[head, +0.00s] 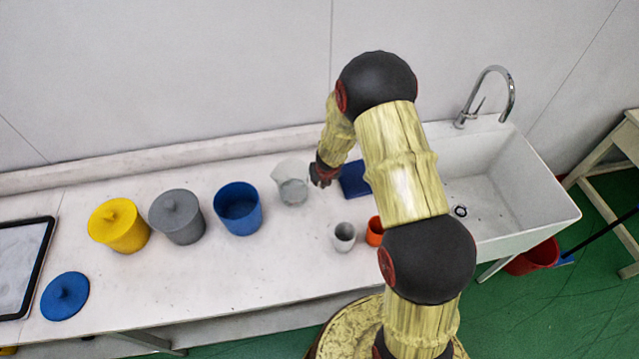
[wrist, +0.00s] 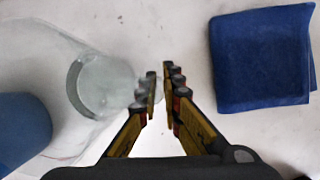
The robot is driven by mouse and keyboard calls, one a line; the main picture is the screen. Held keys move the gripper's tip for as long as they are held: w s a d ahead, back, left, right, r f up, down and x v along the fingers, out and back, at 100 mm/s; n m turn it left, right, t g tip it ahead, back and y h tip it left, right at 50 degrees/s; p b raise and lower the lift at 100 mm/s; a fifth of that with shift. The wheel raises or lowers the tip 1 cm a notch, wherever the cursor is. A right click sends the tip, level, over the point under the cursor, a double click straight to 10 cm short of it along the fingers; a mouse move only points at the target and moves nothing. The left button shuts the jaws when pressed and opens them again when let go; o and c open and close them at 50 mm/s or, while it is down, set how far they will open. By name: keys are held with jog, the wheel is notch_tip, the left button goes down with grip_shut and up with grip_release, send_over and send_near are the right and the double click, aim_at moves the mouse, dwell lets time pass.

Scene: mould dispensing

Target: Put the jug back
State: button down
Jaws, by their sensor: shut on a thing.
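The clear jug (head: 291,182) stands toward the back of the white counter, right of the open blue pot. In the wrist view the jug (wrist: 98,84) is just left of my fingers, its see-through wall spreading to the left. My gripper (head: 318,177) is at the jug's right side. In the wrist view my gripper (wrist: 160,88) is nearly closed, shut on the jug at its handle side. The handle itself is mostly hidden by the fingers. Whether the jug's base touches the counter is not clear.
A blue cloth (head: 354,179) lies right of my gripper, before the sink (head: 545,205). An open blue pot (head: 237,222) is left of the jug, then lidded grey (head: 178,222) and yellow (head: 120,230) pots. Grey (head: 344,238) and orange (head: 374,232) cups stand in front.

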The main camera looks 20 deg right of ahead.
jog(key=c, duration=2.5)
grip_release()
jog(key=shift+f, duration=0.15)
jog(key=o, duration=0.5)
jog(key=shift+r, duration=0.2)
jog(key=s+d+r+m+t+h+p, duration=0.1)
jog(key=s+r+m+p, duration=0.3)
jog(key=r, duration=0.8)
jog(key=s+d+r+m+h+b, duration=0.15)
jog(key=r+m, duration=0.45)
jog(key=r, duration=0.6)
jog(key=s+d+r+m+t+h+p, duration=0.15)
jog(key=s+r+m+p, duration=0.35)
jog(key=r, duration=0.7)
jog(key=s+a+r+m+y, duration=0.1)
jog(key=s+a+r+m, duration=0.2)
jog(key=s+m, duration=0.3)
jog(key=s+a+r+m+g+y+b, duration=0.1)
jog(key=s+a+r+m+y, duration=0.1)
jog(key=s+a+m, duration=0.3)
jog(key=s+a+r+m+y+b, duration=0.1)
jog(key=s+a+r+m, duration=0.3)
jog(key=s+m, duration=0.3)
jog(key=shift+s+r+g, duration=0.15)
jog(key=shift+s+r, duration=0.1)
jog(key=shift+s, duration=0.9)
jog(key=shift+s+r+g, duration=0.1)
jog(key=shift+s+r, duration=0.1)
jog(key=shift+s, duration=0.95)
